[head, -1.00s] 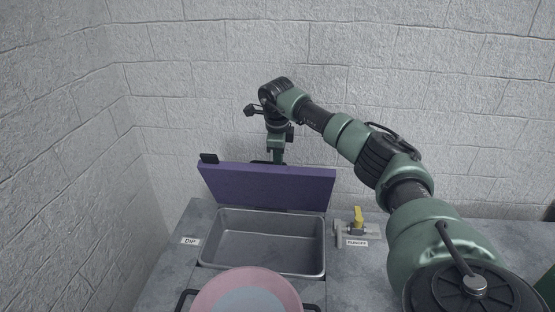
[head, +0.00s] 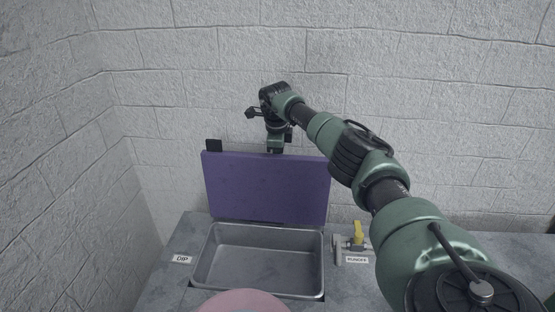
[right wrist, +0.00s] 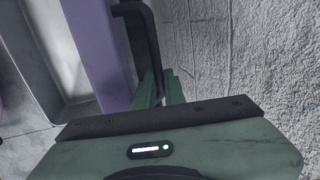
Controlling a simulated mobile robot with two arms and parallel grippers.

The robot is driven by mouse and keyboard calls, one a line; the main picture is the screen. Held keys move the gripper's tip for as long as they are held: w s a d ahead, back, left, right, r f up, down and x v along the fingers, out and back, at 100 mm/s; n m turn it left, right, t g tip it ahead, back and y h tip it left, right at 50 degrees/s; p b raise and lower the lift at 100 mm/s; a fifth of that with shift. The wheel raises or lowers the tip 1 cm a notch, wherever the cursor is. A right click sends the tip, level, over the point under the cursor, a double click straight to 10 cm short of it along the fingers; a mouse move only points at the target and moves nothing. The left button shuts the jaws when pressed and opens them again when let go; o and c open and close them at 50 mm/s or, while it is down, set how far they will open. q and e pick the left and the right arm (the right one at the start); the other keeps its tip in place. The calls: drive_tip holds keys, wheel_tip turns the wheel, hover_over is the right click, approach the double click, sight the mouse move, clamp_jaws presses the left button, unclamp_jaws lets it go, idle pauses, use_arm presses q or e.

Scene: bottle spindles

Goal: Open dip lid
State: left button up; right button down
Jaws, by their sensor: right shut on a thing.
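The purple dip lid (head: 265,187) stands raised, close to upright, along the back edge of the metal dip basin (head: 258,262). The basin is open and looks empty. My right gripper (right wrist: 160,92) is shut on the black lid handle (right wrist: 140,35), on the lid's far side. In the head view the lid hides the handle and my fingertips; only the upper part of the gripper shows above its top edge. The lid also shows in the right wrist view (right wrist: 98,50). The "DIP" label (head: 182,259) is left of the basin. My left gripper is not in view.
A yellow-handled valve (head: 357,236) with a "RUNOFF" label stands right of the basin. A pink round thing (head: 240,303) is at the bottom edge, in front of the basin. A pale block wall (head: 390,90) rises close behind the lid and my right arm.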

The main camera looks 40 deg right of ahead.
drive_tip(key=shift+d+f, duration=0.1)
drive_tip(key=c, duration=1.7)
unclamp_jaws()
drive_tip(key=shift+o, duration=1.1)
drive_tip(key=shift+w+d+f, duration=0.1)
drive_tip(key=shift+w+d, duration=0.05)
wheel_tip(320, 180, up, 8)
drive_tip(key=s+a+b, duration=0.1)
drive_tip(key=shift+f+b, duration=0.15)
drive_tip(key=shift+b, duration=0.25)
drive_tip(key=shift+a, duration=0.1)
